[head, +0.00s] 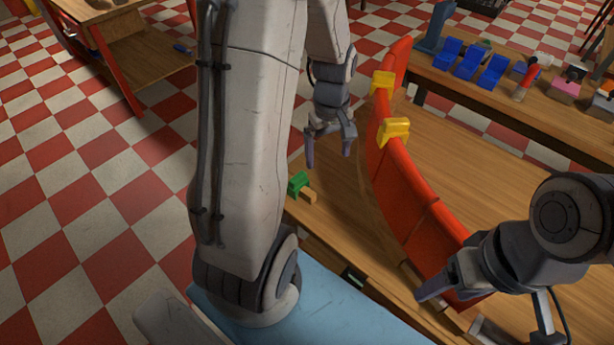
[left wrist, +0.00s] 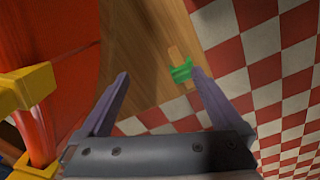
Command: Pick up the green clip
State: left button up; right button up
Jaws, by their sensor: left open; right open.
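The green clip (head: 298,183) is at the left end of the wooden table, by its edge, next to a small light wooden block (head: 309,196). My left gripper (head: 328,158) is open and empty, above the table and farther back than the clip. In the left wrist view the green clip (left wrist: 181,71) shows beyond the fingertips, nearer the right finger, and my left gripper (left wrist: 158,85) spans open below it. My right gripper (head: 436,289) is open at the lower right, near the red curved duct piece.
A red curved duct piece (head: 410,190) stands on the table to the right of my left gripper, with yellow clips (head: 393,130) on its rim. A back table holds blue parts (head: 468,62). Checkered floor (head: 90,200) lies left of the table.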

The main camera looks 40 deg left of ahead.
pick_arm(q)
jog(key=a+f+n, duration=0.1)
jog(key=a, duration=0.1)
jog(key=a+f+n, duration=0.2)
jog(key=a, duration=0.1)
jog(key=a+f+n, duration=0.1)
jog(key=a, duration=0.2)
jog(key=shift+s+a+f+b, duration=0.1)
jog(key=shift+s+f+b, duration=0.1)
jog(key=shift+s+b, duration=0.15)
send_over(298, 177)
jog(key=shift+n, duration=0.4)
notch_tip(298, 177, down, 4)
jog(key=shift+a+f, duration=0.15)
jog(key=shift+f, duration=3.05)
jog(key=c, duration=1.3)
